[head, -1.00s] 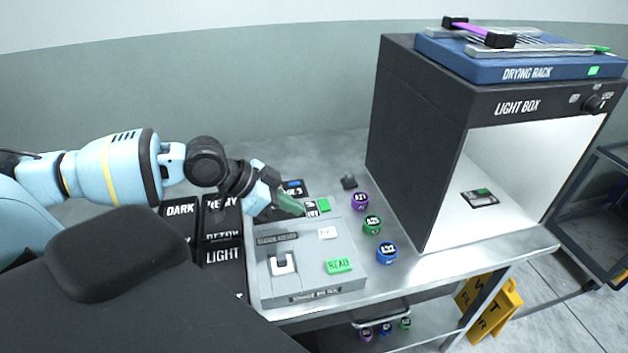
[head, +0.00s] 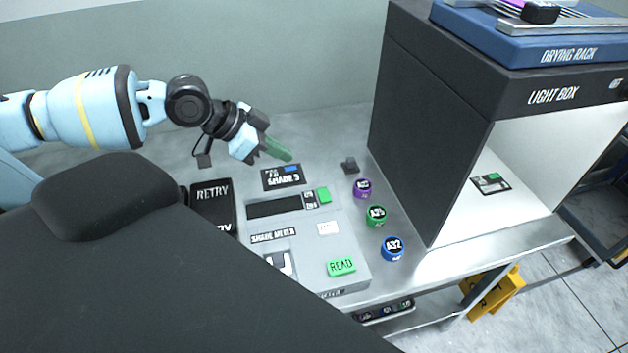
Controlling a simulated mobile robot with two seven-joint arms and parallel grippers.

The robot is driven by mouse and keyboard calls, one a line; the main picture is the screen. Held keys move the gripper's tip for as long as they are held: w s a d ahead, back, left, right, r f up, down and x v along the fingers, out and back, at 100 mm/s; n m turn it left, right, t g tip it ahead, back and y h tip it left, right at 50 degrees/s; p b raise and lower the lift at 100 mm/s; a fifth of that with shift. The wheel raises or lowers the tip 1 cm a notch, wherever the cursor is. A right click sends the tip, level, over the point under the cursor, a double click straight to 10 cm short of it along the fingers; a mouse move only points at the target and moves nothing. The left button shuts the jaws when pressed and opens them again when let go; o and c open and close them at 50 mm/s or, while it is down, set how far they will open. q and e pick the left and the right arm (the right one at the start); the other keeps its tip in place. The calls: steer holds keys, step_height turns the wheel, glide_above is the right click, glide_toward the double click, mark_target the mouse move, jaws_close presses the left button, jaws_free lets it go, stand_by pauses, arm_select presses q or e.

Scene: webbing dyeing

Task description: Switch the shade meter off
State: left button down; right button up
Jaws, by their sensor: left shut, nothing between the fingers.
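The grey shade meter (head: 295,222) sits on the metal table, partly hidden at its lower left by a dark part of my body. Its display (head: 274,207) is dark. At its upper right are a small on/off switch (head: 310,200) and a green square (head: 323,194). A green READ button (head: 341,267) and a pale button (head: 328,228) are lower down. My left gripper (head: 284,153), with green fingers, is shut and empty above and behind the meter, apart from it. My right gripper is not in view.
A SHADE 3 card (head: 283,177) lies behind the meter. Purple (head: 363,188), green (head: 376,215) and blue (head: 392,248) pots stand to its right. A black light box (head: 425,120) bears a blue drying rack (head: 530,45). A RETRY bin (head: 212,205) is left.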

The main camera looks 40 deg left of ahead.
mark_target(327, 190)
arm_select(q)
steer(key=shift+f, duration=0.1)
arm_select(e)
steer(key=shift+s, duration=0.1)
